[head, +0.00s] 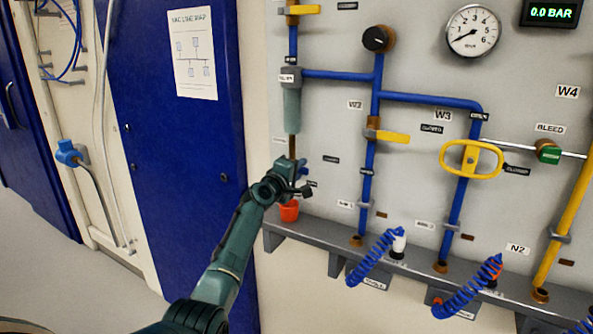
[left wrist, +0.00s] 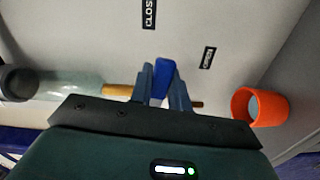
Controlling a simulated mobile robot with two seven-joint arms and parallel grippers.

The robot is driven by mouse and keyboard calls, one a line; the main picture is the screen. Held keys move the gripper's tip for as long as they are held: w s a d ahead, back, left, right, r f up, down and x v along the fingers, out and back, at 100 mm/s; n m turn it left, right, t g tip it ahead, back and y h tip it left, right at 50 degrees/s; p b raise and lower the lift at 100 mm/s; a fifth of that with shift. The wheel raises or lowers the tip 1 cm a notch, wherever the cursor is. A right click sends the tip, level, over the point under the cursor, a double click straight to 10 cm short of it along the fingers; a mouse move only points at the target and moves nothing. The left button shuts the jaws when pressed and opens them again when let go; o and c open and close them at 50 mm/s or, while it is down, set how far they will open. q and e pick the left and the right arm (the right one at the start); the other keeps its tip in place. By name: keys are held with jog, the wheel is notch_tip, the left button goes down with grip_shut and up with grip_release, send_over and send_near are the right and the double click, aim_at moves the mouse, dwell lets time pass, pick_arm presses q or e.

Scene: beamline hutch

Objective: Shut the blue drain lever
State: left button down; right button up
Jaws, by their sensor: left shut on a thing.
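The blue drain lever (head: 303,172) is on the drain pipe below the clear filter bowl (head: 291,112). It is small and partly hidden by my gripper in the head view. My left gripper (head: 298,182) reaches it from below left. In the left wrist view, the blue lever (left wrist: 163,68) stands between the two fingers of my left gripper (left wrist: 160,82), which is shut on it. A CLOSED label (left wrist: 149,13) and an OPEN label (left wrist: 208,58) are on the panel beyond the lever. My right gripper is not in view.
An orange cup (head: 289,211) sits under the drain pipe, close to my gripper; it also shows in the left wrist view (left wrist: 260,107). Blue pipes, yellow valve handles (head: 471,158) and coiled blue hoses (head: 375,257) lie to the right. A blue door (head: 175,150) is on the left.

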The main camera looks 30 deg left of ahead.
pick_arm(q)
jog(key=shift+r+n+p, duration=0.35)
jog(key=shift+n+p, duration=0.1)
jog(key=shift+n, duration=0.45)
jog(key=c, duration=1.3)
grip_release()
jog(key=s+p, duration=0.1)
jog(key=s, duration=1.2)
jog(key=shift+s+a, duration=0.1)
jog(key=shift+a, duration=0.1)
